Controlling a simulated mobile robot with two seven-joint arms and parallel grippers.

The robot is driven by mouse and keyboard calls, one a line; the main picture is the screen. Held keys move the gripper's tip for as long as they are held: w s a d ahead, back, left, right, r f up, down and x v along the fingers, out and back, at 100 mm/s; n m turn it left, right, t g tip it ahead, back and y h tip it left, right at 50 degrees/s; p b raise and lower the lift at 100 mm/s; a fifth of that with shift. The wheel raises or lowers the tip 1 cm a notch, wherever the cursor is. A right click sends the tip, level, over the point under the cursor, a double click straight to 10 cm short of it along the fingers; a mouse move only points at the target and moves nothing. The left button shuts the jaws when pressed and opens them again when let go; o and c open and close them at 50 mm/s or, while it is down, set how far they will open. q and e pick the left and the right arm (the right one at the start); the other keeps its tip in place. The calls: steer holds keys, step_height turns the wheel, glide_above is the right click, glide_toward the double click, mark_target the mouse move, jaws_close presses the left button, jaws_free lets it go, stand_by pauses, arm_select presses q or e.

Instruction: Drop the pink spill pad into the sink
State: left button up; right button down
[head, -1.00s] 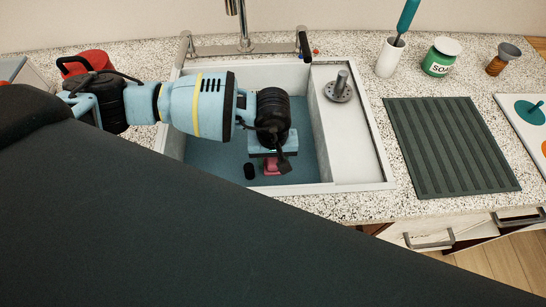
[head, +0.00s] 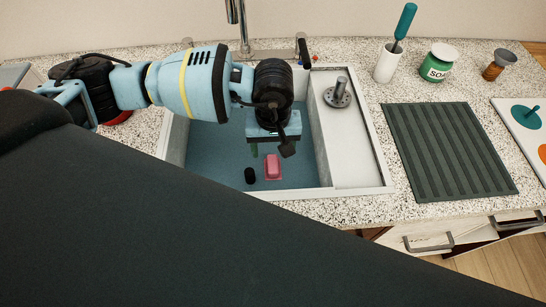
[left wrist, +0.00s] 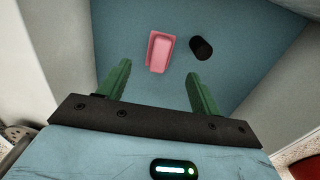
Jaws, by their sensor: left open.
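The pink spill pad (head: 273,167) lies on the blue floor of the sink (head: 215,158), apart from my gripper. It also shows in the left wrist view (left wrist: 160,52), beyond the fingertips. My left gripper (head: 268,150) is over the sink, above and a little behind the pad. In the left wrist view its two green fingers (left wrist: 155,85) are spread with nothing between them. My right gripper is in neither view.
A small black cylinder (head: 250,175) lies in the sink beside the pad, and also shows in the wrist view (left wrist: 201,47). A faucet (head: 243,40) stands behind the sink. A ridged dark mat (head: 450,150), soap jar (head: 438,62) and white cup (head: 389,62) are to the right.

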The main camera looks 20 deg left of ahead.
arm_select(q)
steer(key=shift+r, duration=2.55)
